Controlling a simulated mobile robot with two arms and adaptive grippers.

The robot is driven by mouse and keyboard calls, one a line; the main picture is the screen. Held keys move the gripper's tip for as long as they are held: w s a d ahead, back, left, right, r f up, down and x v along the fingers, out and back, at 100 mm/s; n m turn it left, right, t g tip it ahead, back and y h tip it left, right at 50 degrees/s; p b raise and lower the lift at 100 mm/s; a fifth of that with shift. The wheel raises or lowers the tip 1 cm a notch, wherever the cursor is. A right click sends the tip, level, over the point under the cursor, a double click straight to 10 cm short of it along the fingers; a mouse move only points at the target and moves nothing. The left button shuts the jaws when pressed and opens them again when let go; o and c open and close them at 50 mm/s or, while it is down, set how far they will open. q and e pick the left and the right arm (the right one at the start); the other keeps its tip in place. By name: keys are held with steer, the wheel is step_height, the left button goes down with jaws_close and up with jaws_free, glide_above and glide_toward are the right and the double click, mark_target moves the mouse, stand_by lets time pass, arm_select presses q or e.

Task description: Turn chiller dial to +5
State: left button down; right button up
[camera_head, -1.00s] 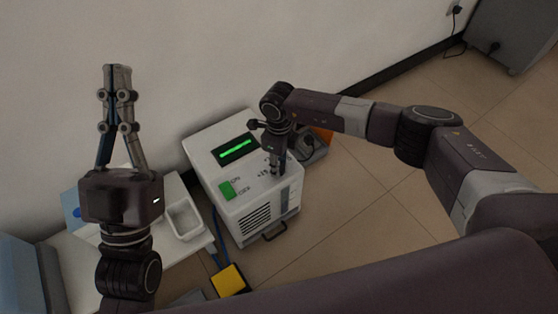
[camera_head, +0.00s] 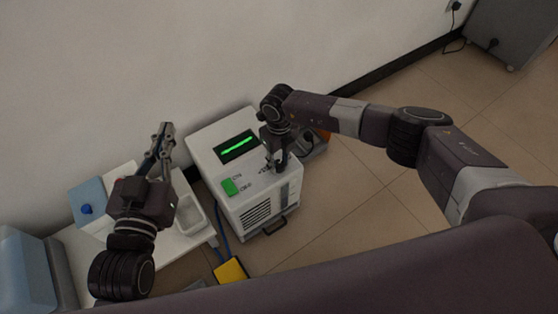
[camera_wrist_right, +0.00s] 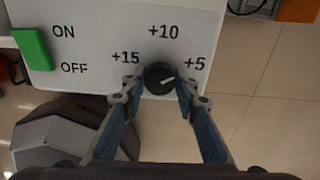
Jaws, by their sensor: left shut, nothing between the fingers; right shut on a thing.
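The chiller (camera_head: 206,150) is a white box on the floor with a lit green display (camera_head: 237,147) and a green ON/OFF switch (camera_head: 229,187). Its black dial (camera_wrist_right: 160,78) shows in the right wrist view, among the printed marks +15, +10 and +5. The dial's white pointer line slants right and slightly up, roughly toward +5. My right gripper (camera_wrist_right: 158,88) is shut on the dial, one finger at each side. In the head view my right gripper (camera_head: 278,163) hides most of the dial. My left gripper (camera_head: 166,130) is shut and empty, raised left of the chiller.
A white table (camera_head: 180,246) with a white tray (camera_head: 189,213) and a blue item with a round knob (camera_head: 86,209) stands left of the chiller. A yellow object (camera_head: 230,270) lies on the floor in front.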

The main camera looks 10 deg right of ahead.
mark_target(279, 164)
steer(key=o, duration=1.1)
steer(key=shift+o, duration=0.2)
steer(key=shift+r, duration=0.1)
step_height(279, 164, up, 12)
